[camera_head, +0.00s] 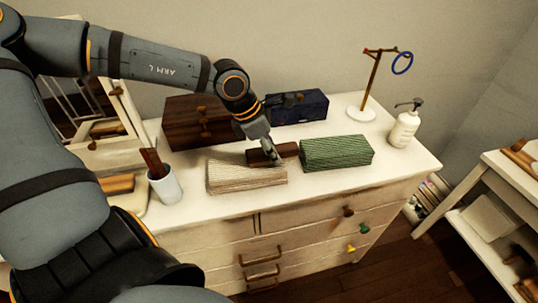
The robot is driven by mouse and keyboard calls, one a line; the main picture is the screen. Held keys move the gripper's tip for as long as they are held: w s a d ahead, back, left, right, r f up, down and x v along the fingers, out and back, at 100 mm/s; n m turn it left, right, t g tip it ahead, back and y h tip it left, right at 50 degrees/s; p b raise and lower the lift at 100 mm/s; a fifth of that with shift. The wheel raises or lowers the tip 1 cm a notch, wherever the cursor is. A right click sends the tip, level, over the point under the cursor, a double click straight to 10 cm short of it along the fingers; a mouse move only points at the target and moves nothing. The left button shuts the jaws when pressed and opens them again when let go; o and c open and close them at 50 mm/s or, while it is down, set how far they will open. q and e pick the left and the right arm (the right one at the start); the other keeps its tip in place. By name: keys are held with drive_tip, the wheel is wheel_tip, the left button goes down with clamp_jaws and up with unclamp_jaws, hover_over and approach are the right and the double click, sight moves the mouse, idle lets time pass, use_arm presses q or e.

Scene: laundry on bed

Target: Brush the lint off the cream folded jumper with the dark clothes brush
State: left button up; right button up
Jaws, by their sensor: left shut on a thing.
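The cream folded jumper (240,177) lies on the white dresser top, left of the green folded garment. The dark clothes brush (286,150) is a brown block over the back right part of the jumper. My left gripper (272,154) reaches down from behind and is shut on the brush. Its fingers hide part of the brush, and I cannot tell whether the brush touches the jumper. My right gripper is not in view.
A green folded garment (337,152) lies close on the right. A brown drawer box (188,121) and a dark blue box (305,107) stand behind. A white cup (165,187) is left, a pump bottle (404,127) and ring stand (361,113) right. The front strip of the dresser (310,187) is clear.

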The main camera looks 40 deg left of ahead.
sight(284, 149)
use_arm(q)
drive_tip(key=shift+s+f+b, duration=0.15)
drive_tip(key=shift+f+b, duration=0.1)
drive_tip(key=shift+b, duration=0.3)
drive_tip(key=shift+d+r, duration=0.1)
drive_tip(key=shift+d, duration=0.05)
drive_tip(key=shift+r, duration=0.15)
drive_tip(key=w+d+p, duration=0.1)
drive_tip(key=p, duration=0.2)
drive_tip(key=shift+w+d, duration=0.25)
drive_tip(key=shift+w+d+p, duration=0.3)
drive_tip(key=shift+w+d, duration=0.15)
